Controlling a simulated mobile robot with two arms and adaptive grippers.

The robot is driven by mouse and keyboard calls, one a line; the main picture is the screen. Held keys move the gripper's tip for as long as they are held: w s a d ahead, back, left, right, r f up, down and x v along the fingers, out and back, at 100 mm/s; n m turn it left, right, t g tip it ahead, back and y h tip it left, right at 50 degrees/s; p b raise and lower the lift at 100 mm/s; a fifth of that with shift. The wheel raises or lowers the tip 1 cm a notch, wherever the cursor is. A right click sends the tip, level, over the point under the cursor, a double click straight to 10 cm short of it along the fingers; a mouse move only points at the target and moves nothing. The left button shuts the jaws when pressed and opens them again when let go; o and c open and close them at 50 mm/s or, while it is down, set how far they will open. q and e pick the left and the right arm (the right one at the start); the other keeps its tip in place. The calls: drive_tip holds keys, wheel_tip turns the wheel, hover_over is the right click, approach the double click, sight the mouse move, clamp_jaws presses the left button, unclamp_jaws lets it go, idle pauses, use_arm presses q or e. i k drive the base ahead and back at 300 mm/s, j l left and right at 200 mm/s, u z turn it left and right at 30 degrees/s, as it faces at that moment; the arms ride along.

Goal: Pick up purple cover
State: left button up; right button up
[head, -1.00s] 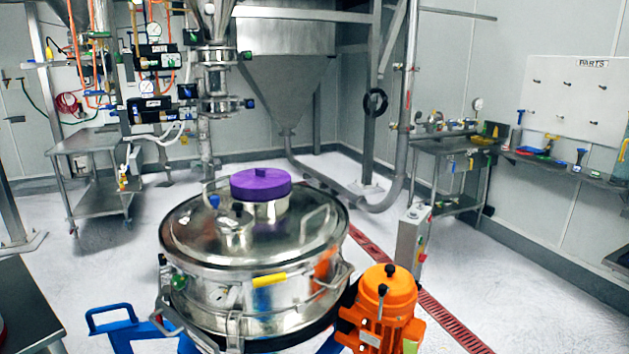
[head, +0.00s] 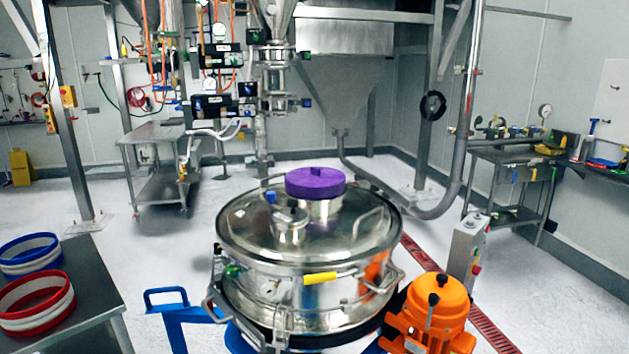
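The purple cover (head: 315,181) is a flat round cap. Neither of my grippers shows in the head view.
An orange motor (head: 434,312) stands at the sifter's front right, and a blue frame bar (head: 168,297) juts out at its left. A dark table (head: 90,285) at the left holds a blue-rimmed ring (head: 28,252) and a red-rimmed ring (head: 35,302). White floor is free behind the table.

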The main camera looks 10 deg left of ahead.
sight(312, 182)
drive_tip(key=i+l+u, duration=0.1)
drive_tip(key=u, duration=0.3)
drive_tip(key=l+u, duration=0.2)
drive_tip(key=u, duration=0.15)
drive_tip(key=i+l+u, duration=0.1)
drive_tip(key=u, duration=0.3)
drive_tip(key=l+u, duration=0.25)
drive_tip(key=l, duration=0.5)
drive_tip(key=l+u, duration=0.25)
drive_tip(key=l, duration=0.55)
drive_tip(key=l+u, duration=0.25)
drive_tip(key=l, duration=0.5)
drive_tip(key=k, duration=0.05)
